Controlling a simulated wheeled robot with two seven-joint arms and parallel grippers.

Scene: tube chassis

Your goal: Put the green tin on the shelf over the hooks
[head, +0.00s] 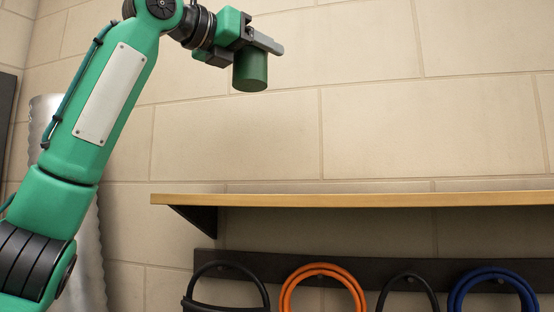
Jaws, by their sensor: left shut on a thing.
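The green tin (250,75) is a dark green cylinder at the upper left of the head view. My left gripper (256,46) is shut on it, and the tin hangs upright with its lower part showing below the fingers. Its upper part is hidden by the gripper. The wooden shelf (370,200) runs across the right of the view, below and to the right of the tin. Tin and shelf are clearly apart. The dark hook rail (285,264) is under the shelf. My right gripper is not in view.
Coiled hoses hang from the hooks: a black one (266,296), an orange one (290,285), another black one (432,292) and a blue one (520,281). A dark bracket (200,218) supports the shelf's left end. The wall above the shelf is clear. A silvery tube (92,250) stands at left.

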